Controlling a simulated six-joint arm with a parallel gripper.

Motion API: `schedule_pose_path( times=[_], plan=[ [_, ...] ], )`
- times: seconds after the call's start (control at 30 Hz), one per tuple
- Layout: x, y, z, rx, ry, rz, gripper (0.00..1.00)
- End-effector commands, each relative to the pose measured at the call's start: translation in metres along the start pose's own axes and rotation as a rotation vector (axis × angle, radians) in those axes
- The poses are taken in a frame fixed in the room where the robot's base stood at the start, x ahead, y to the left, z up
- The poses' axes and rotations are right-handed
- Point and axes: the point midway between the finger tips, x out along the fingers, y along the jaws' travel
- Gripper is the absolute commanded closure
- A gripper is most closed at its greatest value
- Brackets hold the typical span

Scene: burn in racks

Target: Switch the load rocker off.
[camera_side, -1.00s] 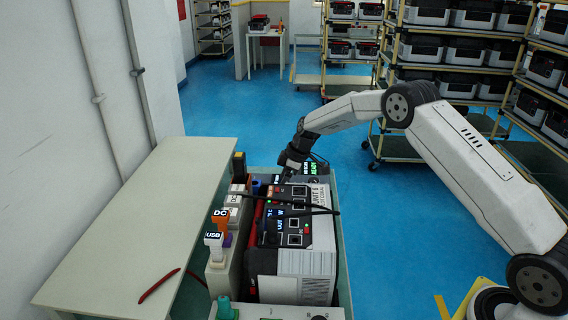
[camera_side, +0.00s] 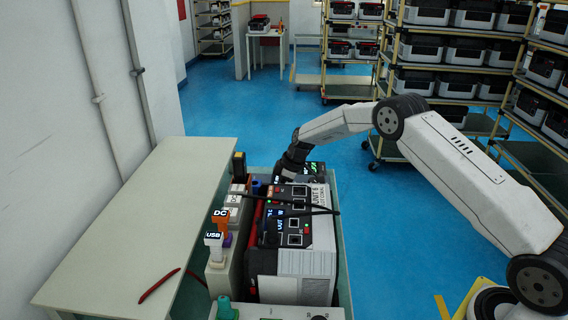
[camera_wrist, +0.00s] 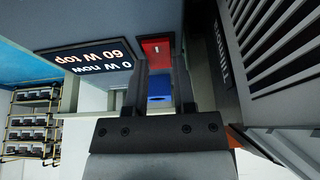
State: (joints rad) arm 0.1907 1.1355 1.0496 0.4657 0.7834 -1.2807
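In the wrist view a red rocker (camera_wrist: 156,50) with a white mark sits beyond my fingertips, and a blue part (camera_wrist: 160,88) shows closer, between the fingers. Beside them a dark display (camera_wrist: 85,62) reads "0 W now" and "60 W top", upside down. My gripper (camera_wrist: 159,72) is open, with a visible gap between its fingers. In the side view my gripper (camera_side: 287,178) points down at the far end of the bench, behind the power unit (camera_side: 292,262). Its fingertips and the rocker are hidden there. I cannot tell whether the fingers touch the rocker.
A dark cable (camera_side: 320,211) lies over the unit. Orange DC (camera_side: 221,222) and white USB (camera_side: 214,243) plugs stand to its left. A vented panel (camera_wrist: 280,60) is close to the gripper's right.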

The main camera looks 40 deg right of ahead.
Motion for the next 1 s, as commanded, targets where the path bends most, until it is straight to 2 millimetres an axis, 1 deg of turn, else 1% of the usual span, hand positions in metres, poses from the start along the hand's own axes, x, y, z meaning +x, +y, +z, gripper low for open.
schedule_pose_path(
  times=[0.27, 0.8, 1.0],
  plan=[
    [0.0004, -0.0007, -0.0013, -0.003, -0.022, -0.004, 1.00],
    [0.0043, -0.0012, -0.0060, -0.004, -0.239, -0.005, 1.00],
    [0.0036, -0.0009, -0.0061, -0.001, -0.263, -0.003, 1.00]
  ],
)
